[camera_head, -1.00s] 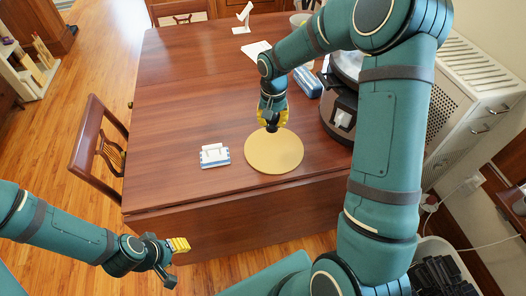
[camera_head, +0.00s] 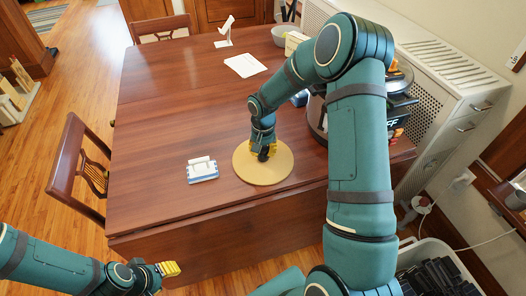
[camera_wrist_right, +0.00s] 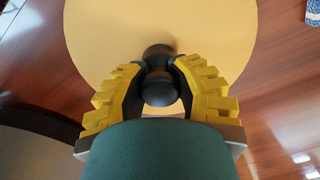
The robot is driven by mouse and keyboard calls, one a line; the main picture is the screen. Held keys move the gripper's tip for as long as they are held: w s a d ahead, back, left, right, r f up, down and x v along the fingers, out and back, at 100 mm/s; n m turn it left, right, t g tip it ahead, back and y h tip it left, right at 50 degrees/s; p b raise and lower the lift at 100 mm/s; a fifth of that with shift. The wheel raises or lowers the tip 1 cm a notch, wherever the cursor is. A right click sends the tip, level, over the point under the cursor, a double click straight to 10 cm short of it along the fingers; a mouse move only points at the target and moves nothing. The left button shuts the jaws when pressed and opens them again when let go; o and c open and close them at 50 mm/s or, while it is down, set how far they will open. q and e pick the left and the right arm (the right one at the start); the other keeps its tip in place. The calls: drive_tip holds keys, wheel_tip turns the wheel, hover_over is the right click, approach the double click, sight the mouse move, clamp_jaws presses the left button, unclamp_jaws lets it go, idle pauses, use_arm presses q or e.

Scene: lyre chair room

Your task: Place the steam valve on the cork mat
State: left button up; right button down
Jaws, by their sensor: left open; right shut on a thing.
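The round tan cork mat (camera_head: 246,171) lies on the wooden table and fills much of the right wrist view (camera_wrist_right: 100,35). My right gripper (camera_head: 263,148) is over the mat, its yellow fingers closed around the dark steam valve (camera_wrist_right: 158,88). In the head view the valve (camera_head: 264,155) is a small dark shape below the fingers, low over the mat. I cannot tell whether it touches the mat. My left gripper (camera_head: 170,269) is open and empty, off the front edge of the table at lower left.
A small white and blue holder (camera_head: 202,170) stands left of the mat. A dark round appliance (camera_head: 317,120) stands to the right, partly behind my right arm. A paper (camera_head: 246,65) and a white stand (camera_head: 225,33) are further back. The table's left half is mostly clear.

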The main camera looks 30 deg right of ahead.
drive_tip(key=shift+r, duration=0.1)
drive_tip(key=shift+f, duration=0.2)
drive_tip(key=c, duration=0.8)
unclamp_jaws()
drive_tip(key=shift+r, duration=0.55)
wheel_tip(320, 180, up, 11)
drive_tip(key=shift+r+p, duration=0.15)
drive_tip(key=shift+p, duration=1.1)
